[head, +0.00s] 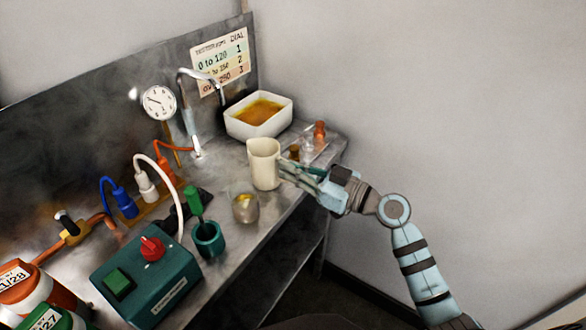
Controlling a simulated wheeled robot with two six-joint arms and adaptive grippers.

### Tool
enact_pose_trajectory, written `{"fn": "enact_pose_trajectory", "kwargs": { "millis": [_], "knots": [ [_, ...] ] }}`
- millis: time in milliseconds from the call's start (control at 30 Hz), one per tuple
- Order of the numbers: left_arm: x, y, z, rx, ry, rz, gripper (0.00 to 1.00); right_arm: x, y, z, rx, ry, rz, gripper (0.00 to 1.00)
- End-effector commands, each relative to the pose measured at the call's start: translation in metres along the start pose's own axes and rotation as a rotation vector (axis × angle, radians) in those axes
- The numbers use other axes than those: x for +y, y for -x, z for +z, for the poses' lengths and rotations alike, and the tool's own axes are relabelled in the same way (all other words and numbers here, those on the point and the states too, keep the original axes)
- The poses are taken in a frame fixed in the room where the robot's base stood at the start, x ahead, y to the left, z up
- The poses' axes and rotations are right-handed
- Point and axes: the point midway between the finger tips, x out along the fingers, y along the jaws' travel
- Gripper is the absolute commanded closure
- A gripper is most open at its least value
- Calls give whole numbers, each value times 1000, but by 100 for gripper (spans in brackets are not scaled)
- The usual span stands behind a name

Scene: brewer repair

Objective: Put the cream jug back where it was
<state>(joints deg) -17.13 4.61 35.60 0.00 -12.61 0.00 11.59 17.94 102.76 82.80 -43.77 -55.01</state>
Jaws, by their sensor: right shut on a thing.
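The cream jug (264,164) is upright in the middle of the head view, towards the far end of the metal bench. My right gripper (287,170) comes in from the right and is shut on the jug's right side. The fingers hide part of that side. I cannot tell whether the jug's base touches the bench. My left gripper is not in the view.
A white basin (259,115) of amber liquid stands behind the jug. A glass with something yellow (245,207) and a teal cup (208,239) stand nearer. A green control box (146,274) is at the front. Small items (319,133) stand behind my gripper.

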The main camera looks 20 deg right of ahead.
Motion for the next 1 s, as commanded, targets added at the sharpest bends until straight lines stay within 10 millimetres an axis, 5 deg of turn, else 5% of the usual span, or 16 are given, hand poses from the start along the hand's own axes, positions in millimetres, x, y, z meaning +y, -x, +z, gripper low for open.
{"fn": "enact_pose_trajectory", "kwargs": {
  "millis": [133, 533, 1000],
  "knots": [
    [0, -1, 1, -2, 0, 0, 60, 0, 0, 1, 0, 0, 0, 73],
    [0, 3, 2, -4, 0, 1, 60, 0, 2, -3, -1, 0, 0, 73],
    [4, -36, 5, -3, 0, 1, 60, -1, 109, 3, 1, 8, -8, 73]
  ]
}}
